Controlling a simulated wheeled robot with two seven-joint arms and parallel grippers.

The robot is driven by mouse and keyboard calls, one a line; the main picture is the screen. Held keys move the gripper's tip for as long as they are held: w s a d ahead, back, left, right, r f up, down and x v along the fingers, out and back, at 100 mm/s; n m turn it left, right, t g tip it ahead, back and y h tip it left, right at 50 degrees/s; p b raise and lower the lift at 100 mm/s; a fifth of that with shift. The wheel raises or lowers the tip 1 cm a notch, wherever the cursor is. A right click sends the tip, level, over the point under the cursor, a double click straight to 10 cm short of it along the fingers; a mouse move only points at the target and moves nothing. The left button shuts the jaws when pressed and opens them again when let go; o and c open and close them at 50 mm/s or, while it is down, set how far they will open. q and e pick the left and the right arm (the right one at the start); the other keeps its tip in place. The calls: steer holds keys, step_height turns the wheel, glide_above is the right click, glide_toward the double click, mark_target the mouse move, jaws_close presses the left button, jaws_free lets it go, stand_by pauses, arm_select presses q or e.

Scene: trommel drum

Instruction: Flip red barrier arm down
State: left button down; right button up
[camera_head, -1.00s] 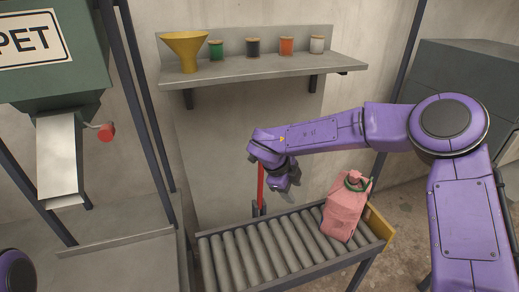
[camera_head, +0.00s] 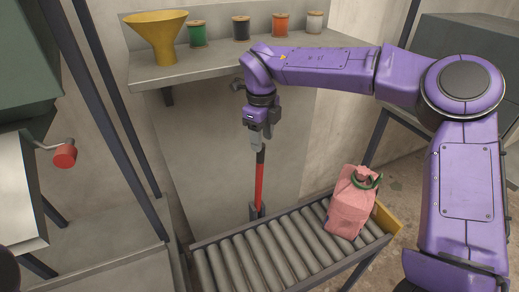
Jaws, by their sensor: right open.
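The red barrier arm (camera_head: 259,182) stands upright, with a dark tip, in a dark bracket (camera_head: 256,211) at the far side of the roller conveyor (camera_head: 262,256). My right gripper (camera_head: 256,145) points down at the top end of the barrier arm. Its jaws are open. The fingers overlap the tip in the picture, and I cannot tell whether they touch it. My left gripper is out of view.
A pink sack (camera_head: 350,205) with a green tie rests on the conveyor's right part, before a yellow end plate (camera_head: 386,220). A shelf (camera_head: 215,67) with a yellow funnel (camera_head: 157,38) and several spools is behind my right arm. A red-knobbed crank (camera_head: 64,156) is at left.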

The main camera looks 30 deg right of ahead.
mark_target(262, 162)
step_height(262, 162, down, 6)
steer(key=shift+w+a+f, duration=0.1)
jaws_close()
